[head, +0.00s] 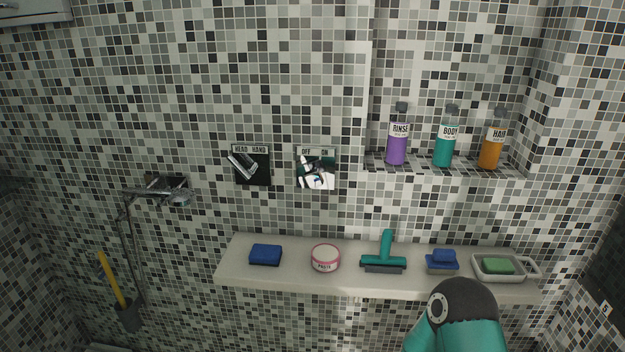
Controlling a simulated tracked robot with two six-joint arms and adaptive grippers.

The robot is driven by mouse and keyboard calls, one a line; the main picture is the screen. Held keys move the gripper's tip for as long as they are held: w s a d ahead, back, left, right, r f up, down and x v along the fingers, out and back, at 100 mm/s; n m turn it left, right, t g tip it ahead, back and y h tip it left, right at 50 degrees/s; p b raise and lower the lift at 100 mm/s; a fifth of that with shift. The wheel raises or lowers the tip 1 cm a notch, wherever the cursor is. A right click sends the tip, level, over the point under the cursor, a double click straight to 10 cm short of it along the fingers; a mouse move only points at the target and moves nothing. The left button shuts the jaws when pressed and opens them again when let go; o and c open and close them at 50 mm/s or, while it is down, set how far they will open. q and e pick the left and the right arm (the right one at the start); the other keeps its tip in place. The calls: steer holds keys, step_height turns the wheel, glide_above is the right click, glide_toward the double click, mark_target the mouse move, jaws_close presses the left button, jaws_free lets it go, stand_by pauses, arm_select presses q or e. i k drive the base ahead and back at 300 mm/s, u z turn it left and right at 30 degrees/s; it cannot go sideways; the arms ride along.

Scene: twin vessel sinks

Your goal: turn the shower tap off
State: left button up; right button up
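The shower tap (316,174) is a shiny fitting on the wall under an OFF–ON label, with OFF at the left and ON at the right. Bright white and dark green patches, perhaps reflections, break up its face, so I cannot tell which way its handle points. To its left is a black plate (257,177) labelled HEAD and HAND, with a chrome lever tilted up toward HEAD. A teal and dark grey link of my arm shows at the bottom right, below the shelf. Neither of my grippers is in view.
A stone shelf (232,262) below the tap holds a blue sponge (265,255), a round tub (325,258), a teal squeegee (384,252), a blue brush (442,262) and a soap dish (532,268). Three bottles stand in a niche (378,164) at right.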

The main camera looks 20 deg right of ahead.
mark_target(314, 178)
steer(key=u, duration=0.2)
steer(key=i, duration=0.95)
steer(key=z, duration=1.25)
steer(key=i, duration=0.35)
steer(key=u, duration=0.3)
